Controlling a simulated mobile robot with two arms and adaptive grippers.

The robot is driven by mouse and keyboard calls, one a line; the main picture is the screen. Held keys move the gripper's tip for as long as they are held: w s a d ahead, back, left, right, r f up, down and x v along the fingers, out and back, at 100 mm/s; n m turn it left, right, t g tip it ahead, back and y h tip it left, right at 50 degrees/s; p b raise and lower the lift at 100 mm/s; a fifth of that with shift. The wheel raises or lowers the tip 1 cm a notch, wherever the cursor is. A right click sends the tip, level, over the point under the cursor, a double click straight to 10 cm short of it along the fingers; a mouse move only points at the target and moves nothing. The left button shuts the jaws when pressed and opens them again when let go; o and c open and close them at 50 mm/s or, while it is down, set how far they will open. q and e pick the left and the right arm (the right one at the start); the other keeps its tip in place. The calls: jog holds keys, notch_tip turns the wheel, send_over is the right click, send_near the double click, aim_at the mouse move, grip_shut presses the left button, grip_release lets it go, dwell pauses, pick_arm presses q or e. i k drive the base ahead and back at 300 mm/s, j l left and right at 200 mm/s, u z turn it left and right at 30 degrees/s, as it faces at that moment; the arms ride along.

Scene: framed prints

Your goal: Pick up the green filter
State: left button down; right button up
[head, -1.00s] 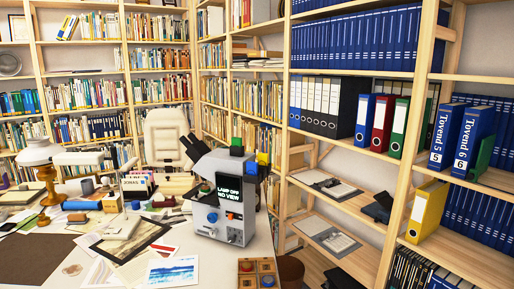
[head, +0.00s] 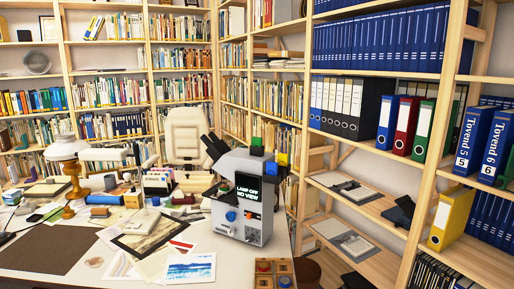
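A grey microscope (head: 240,205) stands on the white desk, with a dark screen reading "LAMP OFF" and "NO VIEW". Neither gripper is in view.
The desk (head: 226,268) holds prints, papers, a lamp (head: 69,155) and several small items. A white chair (head: 188,135) stands behind it. Tall bookshelves line the back and right, with a yellow binder (head: 452,218) on the right one.

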aim_at(258, 142)
jog(key=i+l+u, duration=0.1)
jog(key=i+l, duration=0.2)
jog(key=i+l+u, duration=0.15)
jog(key=l, duration=0.3)
jog(key=i+l+u, duration=0.1)
jog(key=i+l, duration=0.25)
jog(key=l, duration=0.1)
